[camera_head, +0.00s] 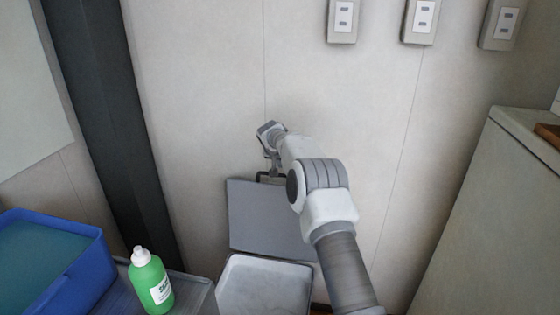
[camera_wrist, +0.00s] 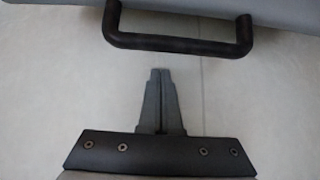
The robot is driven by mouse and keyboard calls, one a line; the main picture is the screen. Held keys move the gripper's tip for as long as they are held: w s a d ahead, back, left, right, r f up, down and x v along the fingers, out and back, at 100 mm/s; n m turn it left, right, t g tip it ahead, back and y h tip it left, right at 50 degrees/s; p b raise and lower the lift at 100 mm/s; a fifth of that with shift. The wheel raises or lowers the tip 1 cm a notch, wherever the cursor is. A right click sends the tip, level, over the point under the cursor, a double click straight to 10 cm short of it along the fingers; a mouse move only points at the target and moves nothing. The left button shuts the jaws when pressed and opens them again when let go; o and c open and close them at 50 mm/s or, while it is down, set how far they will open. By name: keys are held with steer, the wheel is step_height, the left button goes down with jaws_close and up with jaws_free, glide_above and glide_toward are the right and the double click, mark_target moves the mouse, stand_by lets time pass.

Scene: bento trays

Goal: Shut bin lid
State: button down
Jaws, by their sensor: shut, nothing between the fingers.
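The bin's flat grey lid (camera_head: 262,222) stands raised behind the bin (camera_head: 262,288), close to the wall. The bin's top is open and its pale inside shows; my arm covers part of the lid's right side. A black bar handle (camera_wrist: 180,44) sits on the lid's edge; in the head view it is small at the lid's upper edge. My gripper (camera_head: 273,168) is by that edge near the wall. In the wrist view my gripper (camera_wrist: 160,75) has its fingers together and empty, with a visible gap between the tips and the handle.
A green bottle (camera_head: 150,282) with a white cap stands on a grey surface left of the bin, beside a blue tub (camera_head: 88,270). The wall with sockets (camera_head: 342,20) is close behind. A pale cabinet (camera_head: 490,215) stands at the right.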

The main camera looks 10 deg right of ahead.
steer(key=shift+s+a+b, duration=0.2)
steer(key=shift+s+a, duration=0.05)
steer(key=shift+s, duration=0.35)
steer(key=shift+s+a+b, duration=0.25)
steer(key=shift+s, duration=0.4)
steer(key=shift+s+a+b, duration=0.2)
steer(key=shift+s+a, duration=0.05)
steer(key=shift+s, duration=0.35)
